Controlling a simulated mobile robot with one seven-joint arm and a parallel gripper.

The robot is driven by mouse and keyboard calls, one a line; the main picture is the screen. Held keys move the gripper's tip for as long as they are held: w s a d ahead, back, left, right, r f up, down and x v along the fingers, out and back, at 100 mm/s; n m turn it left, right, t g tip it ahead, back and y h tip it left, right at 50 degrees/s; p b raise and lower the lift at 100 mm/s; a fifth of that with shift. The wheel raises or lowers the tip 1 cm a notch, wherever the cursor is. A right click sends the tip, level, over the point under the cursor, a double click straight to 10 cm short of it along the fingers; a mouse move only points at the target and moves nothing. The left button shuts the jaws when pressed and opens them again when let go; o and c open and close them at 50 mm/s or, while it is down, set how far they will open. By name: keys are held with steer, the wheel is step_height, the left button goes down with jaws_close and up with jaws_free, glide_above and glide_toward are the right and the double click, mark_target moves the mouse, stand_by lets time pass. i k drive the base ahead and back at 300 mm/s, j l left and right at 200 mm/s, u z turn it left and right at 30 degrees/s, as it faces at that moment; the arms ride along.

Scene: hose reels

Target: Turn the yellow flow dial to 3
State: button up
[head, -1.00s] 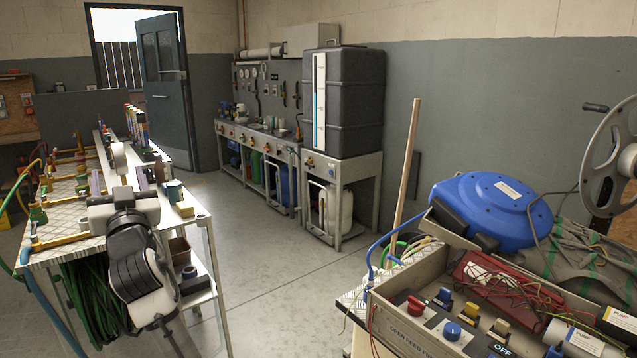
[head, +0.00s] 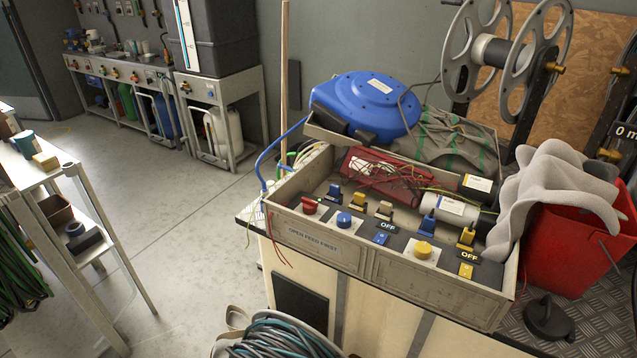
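The yellow dial (head: 423,251) is a round knob on a pale square plate, at the front of a grey control box (head: 330,252) on a bench. Its numbers and pointer are too small to read. A blue dial (head: 344,220) and a red knob (head: 310,205) sit to its left in the same box. Yellow and blue levers stand behind and beside the dials, near small "OFF" labels (head: 388,227). The box front reads "OPEN FEED FIRST". My gripper is not in view.
A red bucket (head: 575,250) with a grey cloth (head: 550,195) over it stands right of the box. A blue hose reel (head: 367,103) lies behind it. A coiled hose (head: 275,338) is below the bench. Open floor (head: 190,250) lies to the left.

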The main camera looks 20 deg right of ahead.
mark_target(422, 251)
steer(key=z, duration=1.2)
steer(key=k+l, duration=0.1)
steer(key=u, duration=0.05)
